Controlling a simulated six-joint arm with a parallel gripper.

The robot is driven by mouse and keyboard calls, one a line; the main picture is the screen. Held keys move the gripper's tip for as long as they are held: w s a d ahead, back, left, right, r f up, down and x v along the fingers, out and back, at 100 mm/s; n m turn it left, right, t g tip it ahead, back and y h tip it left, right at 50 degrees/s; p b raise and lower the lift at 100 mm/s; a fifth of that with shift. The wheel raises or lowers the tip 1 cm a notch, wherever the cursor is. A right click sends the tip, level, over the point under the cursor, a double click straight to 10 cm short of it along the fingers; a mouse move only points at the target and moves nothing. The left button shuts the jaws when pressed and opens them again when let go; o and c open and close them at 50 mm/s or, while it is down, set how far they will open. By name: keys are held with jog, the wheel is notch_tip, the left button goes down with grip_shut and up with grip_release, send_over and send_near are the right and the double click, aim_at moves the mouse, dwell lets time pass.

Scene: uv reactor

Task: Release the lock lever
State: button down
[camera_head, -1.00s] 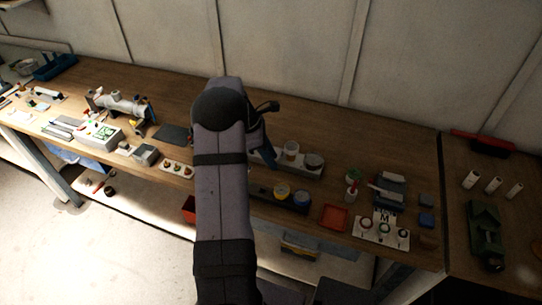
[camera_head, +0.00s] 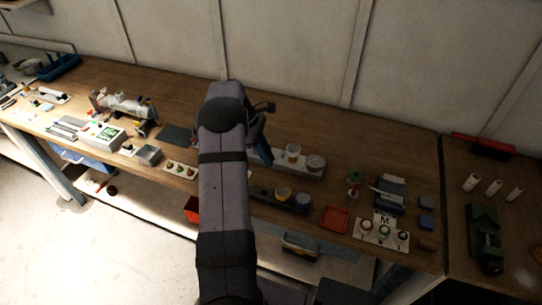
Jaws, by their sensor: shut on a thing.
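A pale cylindrical apparatus (camera_head: 125,105), which looks like the UV reactor, stands on the left part of the bench behind a box with a green screen. Small dark and yellowish parts show at its right end. The lock lever is too small to make out with certainty. My arm rises through the middle of the head view and bends at the top.
Racks with cups (camera_head: 293,151), a red tray (camera_head: 334,219) and a dial panel (camera_head: 382,232) are on the right. The bench's back strip is mostly clear.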

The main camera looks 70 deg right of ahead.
jog(key=shift+w+d+m+y+p, duration=0.4)
jog(key=shift+w+m, duration=0.3)
jog(key=shift+m, duration=0.4)
jog(key=shift+w+d+m+y+p, duration=0.35)
jog(key=shift+w+m, duration=0.3)
jog(key=shift+m, duration=0.45)
jog(key=shift+w+d, duration=0.1)
jog(key=shift+d, duration=0.05)
jog(key=c, duration=1.8)
grip_release()
jog(key=shift+r, duration=0.1)
jog(key=shift+r+p, duration=1.7)
jog(key=shift+r, duration=3.3)
jog(key=shift+f, duration=0.1)
